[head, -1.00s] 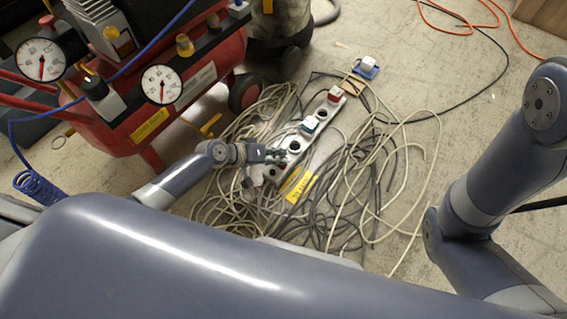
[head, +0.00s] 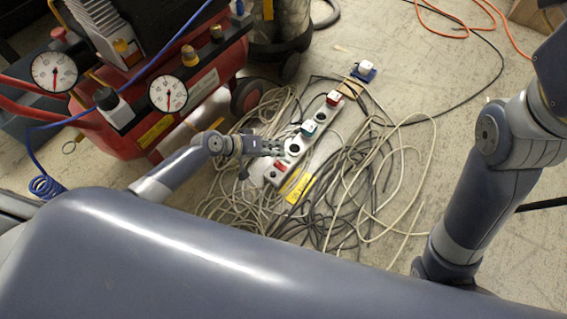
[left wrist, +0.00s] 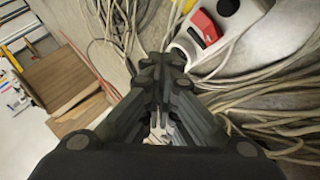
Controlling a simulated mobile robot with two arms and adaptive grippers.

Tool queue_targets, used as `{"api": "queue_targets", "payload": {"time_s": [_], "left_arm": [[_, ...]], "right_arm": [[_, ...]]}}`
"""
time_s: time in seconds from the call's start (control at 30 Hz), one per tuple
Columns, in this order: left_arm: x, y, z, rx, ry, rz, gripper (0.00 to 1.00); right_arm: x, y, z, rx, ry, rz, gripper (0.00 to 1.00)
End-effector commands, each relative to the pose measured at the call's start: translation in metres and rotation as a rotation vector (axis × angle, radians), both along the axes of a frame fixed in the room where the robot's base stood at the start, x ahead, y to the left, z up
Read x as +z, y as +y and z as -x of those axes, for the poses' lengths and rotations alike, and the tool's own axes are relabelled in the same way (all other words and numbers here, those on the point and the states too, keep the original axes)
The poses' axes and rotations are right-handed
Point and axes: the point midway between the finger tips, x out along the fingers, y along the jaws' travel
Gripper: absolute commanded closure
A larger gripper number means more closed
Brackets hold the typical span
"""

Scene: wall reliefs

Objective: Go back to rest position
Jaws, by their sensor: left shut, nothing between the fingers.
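My left gripper (head: 282,147) is shut and empty. In the head view it shows over the near end of the grey power strip (head: 294,150), just left of a socket. In the left wrist view the closed fingers (left wrist: 160,65) point away, with the strip's red switch (left wrist: 204,28) to their right. I cannot tell the height of the gripper above the strip. My right arm (head: 480,180) stands at the right of the head view, and its gripper is out of sight.
Tangled cables (head: 340,195) lie around the strip. A red compressor (head: 150,110) with gauges stands at the left, with a blue hose (head: 110,85) across it. A blue plug (head: 363,71) lies beyond the strip. An orange cable (head: 450,32) lies at the back right. Bare floor shows at the right.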

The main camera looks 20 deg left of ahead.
Motion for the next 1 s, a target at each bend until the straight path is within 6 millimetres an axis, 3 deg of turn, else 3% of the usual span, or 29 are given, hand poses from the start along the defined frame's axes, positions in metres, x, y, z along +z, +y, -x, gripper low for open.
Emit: {"api": "queue_targets", "payload": {"time_s": [0.73, 0.87, 0.97, 1.0], "left_arm": [[0.012, -0.003, -0.002, 0.001, -0.021, 0.000, 1.00], [0.054, -0.022, -0.015, 0.021, -0.174, -0.008, 1.00], [0.117, -0.042, -0.029, 0.060, -0.388, -0.012, 1.00], [0.147, -0.049, -0.033, 0.082, -0.484, -0.012, 1.00]], "right_arm": [[-0.001, 0.000, -0.006, 0.002, 0.022, -0.003, 1.00], [-0.001, -0.001, -0.014, 0.003, 0.056, -0.004, 1.00], [-0.005, -0.002, -0.023, 0.006, 0.100, -0.006, 1.00], [-0.007, -0.003, -0.025, 0.007, 0.116, -0.008, 1.00]]}}
